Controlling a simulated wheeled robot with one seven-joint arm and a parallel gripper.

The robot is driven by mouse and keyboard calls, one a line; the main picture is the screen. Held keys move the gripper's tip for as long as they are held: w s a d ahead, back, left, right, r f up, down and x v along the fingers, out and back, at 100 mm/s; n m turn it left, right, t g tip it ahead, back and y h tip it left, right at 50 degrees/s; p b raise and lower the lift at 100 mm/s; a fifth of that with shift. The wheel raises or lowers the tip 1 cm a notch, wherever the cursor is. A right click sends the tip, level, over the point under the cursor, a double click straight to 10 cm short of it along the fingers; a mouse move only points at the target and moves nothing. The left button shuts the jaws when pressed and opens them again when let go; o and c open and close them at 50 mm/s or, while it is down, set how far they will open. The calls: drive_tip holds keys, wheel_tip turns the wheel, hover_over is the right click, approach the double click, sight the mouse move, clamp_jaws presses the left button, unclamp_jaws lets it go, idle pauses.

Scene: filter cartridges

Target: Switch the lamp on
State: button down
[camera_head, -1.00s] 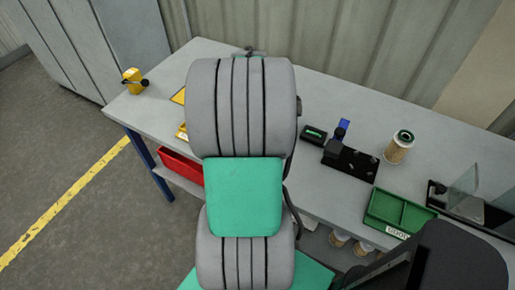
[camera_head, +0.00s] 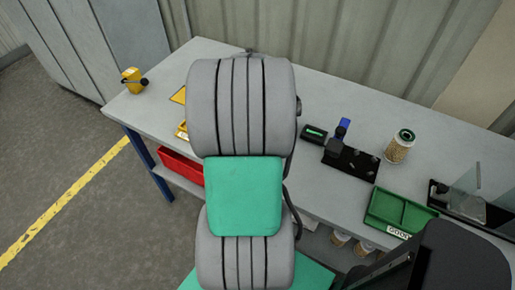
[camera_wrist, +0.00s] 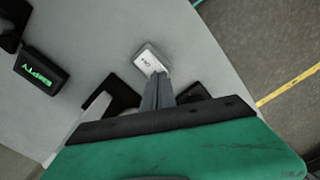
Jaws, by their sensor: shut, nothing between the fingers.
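In the head view my arm hides the gripper and this box. I cannot make out a lamp, lit or unlit, in either view.
A black display with green letters (camera_wrist: 40,74) sits left in the wrist view; it also shows in the head view (camera_head: 314,134). A black fixture (camera_head: 350,160), a filter cartridge (camera_head: 399,147) and a green tray (camera_head: 398,212) stand right. A yellow object (camera_head: 132,80) stands far left.

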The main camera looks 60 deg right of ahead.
drive_tip(key=shift+f, duration=0.35)
drive_tip(key=shift+r, duration=0.15)
wheel_tip(320, 180, up, 7)
drive_tip(key=p, duration=0.5)
idle(0.4)
